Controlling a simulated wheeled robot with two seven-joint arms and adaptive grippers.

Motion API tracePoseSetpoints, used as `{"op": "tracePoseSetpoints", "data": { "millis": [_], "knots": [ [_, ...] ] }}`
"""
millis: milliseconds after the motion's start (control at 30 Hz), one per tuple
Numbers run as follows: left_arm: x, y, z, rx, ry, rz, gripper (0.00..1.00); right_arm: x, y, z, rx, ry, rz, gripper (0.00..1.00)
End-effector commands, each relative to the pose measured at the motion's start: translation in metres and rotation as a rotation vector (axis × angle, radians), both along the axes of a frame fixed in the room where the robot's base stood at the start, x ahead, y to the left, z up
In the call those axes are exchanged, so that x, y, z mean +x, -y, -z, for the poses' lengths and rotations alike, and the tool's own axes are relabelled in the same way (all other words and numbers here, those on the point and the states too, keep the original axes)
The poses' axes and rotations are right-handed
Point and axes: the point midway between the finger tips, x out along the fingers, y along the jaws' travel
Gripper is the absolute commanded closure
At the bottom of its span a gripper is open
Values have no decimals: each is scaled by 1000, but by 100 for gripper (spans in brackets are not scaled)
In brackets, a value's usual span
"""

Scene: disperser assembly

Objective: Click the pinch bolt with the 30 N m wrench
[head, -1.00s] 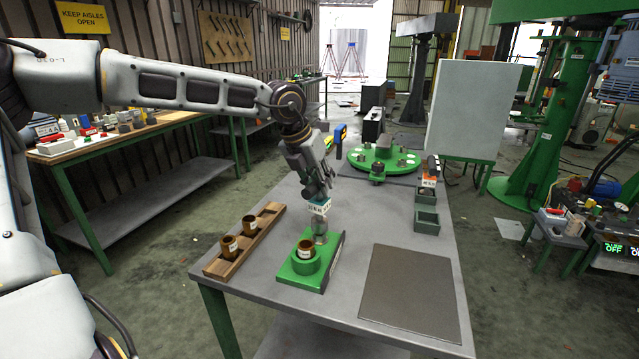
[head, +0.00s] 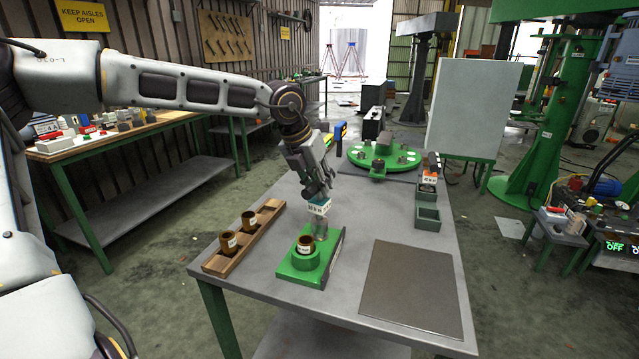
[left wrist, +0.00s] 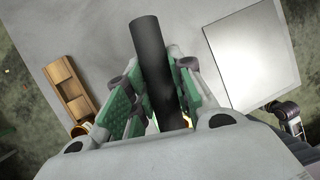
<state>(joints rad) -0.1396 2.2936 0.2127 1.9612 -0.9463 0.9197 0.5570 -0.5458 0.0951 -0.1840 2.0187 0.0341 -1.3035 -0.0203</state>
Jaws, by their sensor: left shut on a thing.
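My left gripper (head: 318,190) is shut on the wrench, whose white-and-teal label block (head: 318,205) shows just below the fingers. The label is too small to read surely. In the left wrist view the wrench's dark round handle (left wrist: 154,65) stands between the green-padded fingers (left wrist: 155,110). The wrench's lower end hangs by the green fixture (head: 300,277), which holds a brown labelled bushing (head: 306,244). The pinch bolt is not clearly visible, and I cannot tell whether the wrench touches it.
A wooden rack (head: 240,243) with two brown bushings stands left of the fixture. A grey mat (head: 412,290) lies to the right. Small green bins (head: 428,218), one with another labelled tool (head: 430,182), and a green round plate (head: 380,157) are farther back.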

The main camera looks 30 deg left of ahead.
Motion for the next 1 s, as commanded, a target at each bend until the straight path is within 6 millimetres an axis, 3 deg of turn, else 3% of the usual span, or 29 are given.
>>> {"op": "tracePoseSetpoints", "data": {
  "millis": [1000],
  "knots": [
    [1, 0, 17, 0, 3, 1, 100, 0, 0, 17, 0, 0, 0, 60]
  ]
}}
